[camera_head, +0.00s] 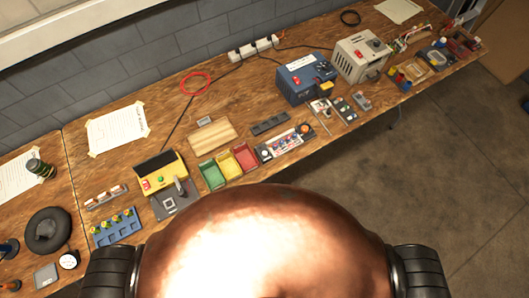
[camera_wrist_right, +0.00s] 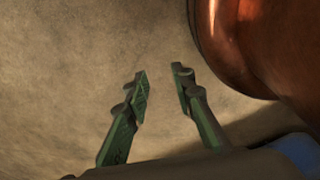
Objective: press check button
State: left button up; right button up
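A yellow-topped device (camera_head: 158,173) with a dark display and a red and a green button stands on the workbench, left of the middle in the head view. A small dark plate with an upright lever is at its front. I cannot read any label that marks a check button. Other coloured buttons show on a panel (camera_head: 285,143) right of the bins. My right gripper (camera_wrist_right: 161,82) is open and empty in the right wrist view, with only bare floor behind its fingertips. Neither gripper shows in the head view, so my left gripper is out of sight.
The wooden workbench (camera_head: 190,118) runs along a grey block wall. Green, yellow and red bins (camera_head: 238,161), a blue power unit (camera_head: 305,77), a beige unit (camera_head: 361,55), a blue rack (camera_head: 115,228) and a black ring (camera_head: 47,231) stand on it. My copper-coloured body hides part of the front edge.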

grip_shut()
jog(key=shift+a, duration=0.2)
dwell(1.0)
